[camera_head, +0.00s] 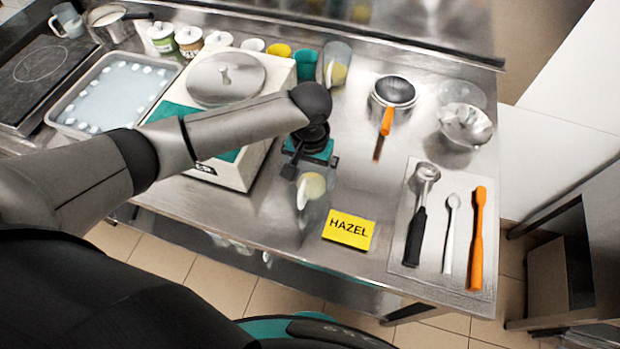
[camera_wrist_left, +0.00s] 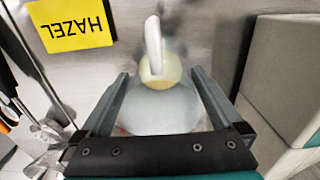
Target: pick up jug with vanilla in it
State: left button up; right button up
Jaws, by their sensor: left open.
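A clear jug (camera_head: 311,186) with pale yellow contents and a light handle stands near the front edge of the steel table, left of the yellow HAZEL card (camera_head: 348,229). My left gripper (camera_head: 308,168) is open right behind this jug. In the left wrist view, the jug (camera_wrist_left: 160,105) lies between the two open fingers of my left gripper (camera_wrist_left: 158,75), its handle pointing away from the palm. I cannot tell whether the fingers touch it. A second clear jug (camera_head: 335,66) with yellow contents stands at the back of the table. My right gripper is not in view.
A white scale-like machine (camera_head: 235,172) with a round lid stands left of my gripper. A tray (camera_head: 414,262) with a scoop, a spoon and an orange spatula lies at right. A pot (camera_head: 393,92) and bowls (camera_head: 465,126) stand behind. The table between jug and pot is clear.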

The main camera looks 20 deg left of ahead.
pick_arm(q)
jog(key=shift+c, duration=0.2)
jog(key=c, duration=1.1)
jog(key=shift+r, duration=0.2)
